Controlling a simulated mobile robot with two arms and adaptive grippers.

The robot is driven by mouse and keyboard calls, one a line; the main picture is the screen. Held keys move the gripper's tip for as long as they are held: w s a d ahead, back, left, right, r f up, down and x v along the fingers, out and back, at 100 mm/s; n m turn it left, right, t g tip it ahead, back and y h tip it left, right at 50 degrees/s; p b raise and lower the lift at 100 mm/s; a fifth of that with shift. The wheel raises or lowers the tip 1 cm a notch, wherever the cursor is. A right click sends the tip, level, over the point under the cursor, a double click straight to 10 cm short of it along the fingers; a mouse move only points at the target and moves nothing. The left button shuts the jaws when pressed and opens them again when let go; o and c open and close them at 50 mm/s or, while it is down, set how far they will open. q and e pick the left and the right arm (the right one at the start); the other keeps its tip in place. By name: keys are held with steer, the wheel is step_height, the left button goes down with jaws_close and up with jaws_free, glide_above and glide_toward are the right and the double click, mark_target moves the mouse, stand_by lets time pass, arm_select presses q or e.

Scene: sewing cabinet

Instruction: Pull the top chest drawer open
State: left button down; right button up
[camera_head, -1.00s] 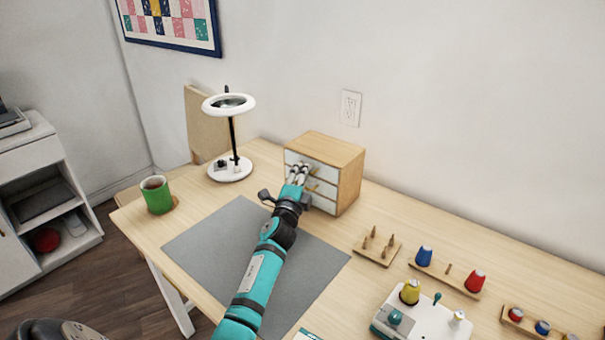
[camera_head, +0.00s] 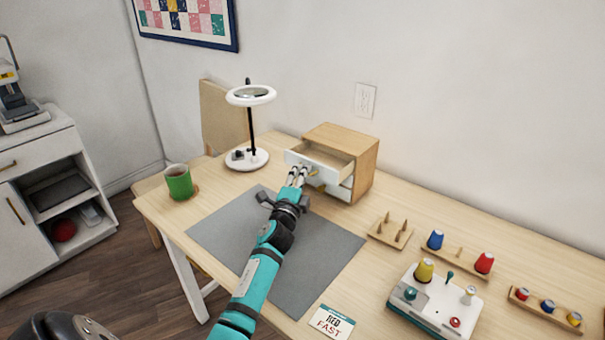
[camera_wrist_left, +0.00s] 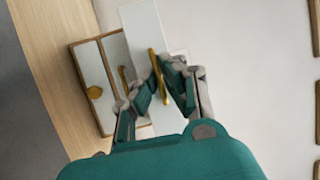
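The small wooden chest (camera_head: 362,164) stands on the table against the wall. Its white-fronted top drawer (camera_head: 293,157) is pulled part way out, and its open inside shows from above. The lower drawers are closed in the left wrist view. My left gripper (camera_head: 302,171) is at the front of the top drawer. In the left wrist view, its fingers (camera_wrist_left: 158,84) close around the brass handle (camera_wrist_left: 154,64) of the drawer front (camera_wrist_left: 141,30). My right gripper is not in view.
A ring lamp (camera_head: 250,96) and a green mug (camera_head: 179,183) stand left of the chest. A peg block (camera_head: 390,233) and a white device (camera_head: 432,305) with a yellow spool lie to the right. The grey mat (camera_head: 330,255) under my arm is clear.

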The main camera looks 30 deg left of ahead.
arm_select(q)
steer(key=c, duration=1.5)
jaws_free()
steer(key=shift+f, duration=0.1)
steer(key=v, duration=1.2)
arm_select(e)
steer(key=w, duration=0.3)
arm_select(q)
steer(key=shift+f, duration=0.1)
